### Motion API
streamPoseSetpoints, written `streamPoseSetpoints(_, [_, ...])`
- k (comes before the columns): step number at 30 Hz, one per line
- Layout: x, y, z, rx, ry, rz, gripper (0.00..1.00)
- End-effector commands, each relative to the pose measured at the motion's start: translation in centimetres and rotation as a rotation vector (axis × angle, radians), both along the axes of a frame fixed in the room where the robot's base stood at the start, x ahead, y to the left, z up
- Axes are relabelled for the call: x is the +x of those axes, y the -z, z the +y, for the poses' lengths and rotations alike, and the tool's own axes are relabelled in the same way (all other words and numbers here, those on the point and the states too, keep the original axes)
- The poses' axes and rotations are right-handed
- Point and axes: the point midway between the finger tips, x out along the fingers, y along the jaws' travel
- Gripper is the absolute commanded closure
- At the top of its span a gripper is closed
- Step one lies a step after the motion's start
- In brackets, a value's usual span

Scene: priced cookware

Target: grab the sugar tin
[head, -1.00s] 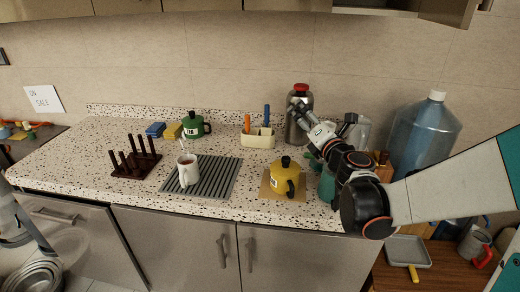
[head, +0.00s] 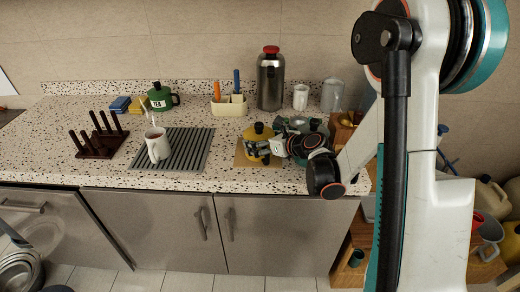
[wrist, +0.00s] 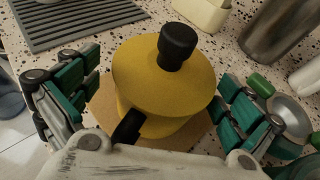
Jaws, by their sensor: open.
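The yellow tin (head: 257,140), with a black knob and black handle, stands upright on a tan square mat (head: 243,157) on the counter. I cannot read any label on it. It fills the middle of the wrist view (wrist: 165,85), its handle toward my palm. My gripper (wrist: 155,97) is open, with one green-padded finger to each side of the tin and gaps showing between. In the head view my gripper (head: 283,146) reaches the tin from the right and hides part of it. A green tin (head: 160,97) marked TEA stands at the back left.
A white mug (head: 157,146) stands on the dark drain grille (head: 185,155) left of the tin. A cream utensil holder (head: 230,106) and steel flask (head: 270,82) stand behind. A metal piece with a green handle (wrist: 290,115) lies close to the right finger.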

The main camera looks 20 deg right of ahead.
Motion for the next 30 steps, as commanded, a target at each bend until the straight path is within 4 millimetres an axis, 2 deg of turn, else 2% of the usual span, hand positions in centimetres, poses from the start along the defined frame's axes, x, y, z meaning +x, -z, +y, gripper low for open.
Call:
streamPoseSetpoints(10, [3.9,1.6,1.4,0.001,-0.001,-0.001,0.00])
streamPoseSetpoints(18, [4.4,1.6,1.6,0.001,0.001,-0.002,0.00])
streamPoseSetpoints(19, [4.4,1.6,1.7,0.001,0.001,-0.002,0.02])
streamPoseSetpoints(20, [4.4,1.6,1.6,0.001,0.001,-0.002,0.09])
streamPoseSetpoints(25, [4.4,1.6,1.6,0.002,0.002,-0.001,0.48])
streamPoseSetpoints(26, [4.4,1.6,1.6,0.002,0.002,-0.001,0.50])
streamPoseSetpoints(30, [4.4,1.6,1.6,0.002,0.002,-0.001,0.51])
